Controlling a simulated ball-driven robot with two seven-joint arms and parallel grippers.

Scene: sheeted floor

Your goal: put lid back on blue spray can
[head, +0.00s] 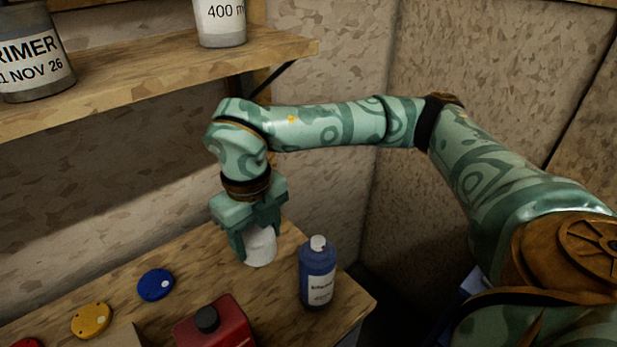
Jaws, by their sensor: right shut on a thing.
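The blue spray can (318,283) stands upright on the wooden bench near its right edge. Its top is uncovered and shows a pale nozzle. My right gripper (258,240) points down, to the left of the can, and is shut on a white cylinder (261,248). The cylinder is about as wide as the can and looks like its lid. The fingers hide part of it, and I cannot tell whether it touches the bench. My left gripper is out of view.
On the bench (349,304) are a blue disc (156,285), a yellow disc (91,320), a red container (217,328) with a black cap, and part of a red disc (26,344). A shelf (150,92) above holds a primer tin (35,60) and a white container (221,25).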

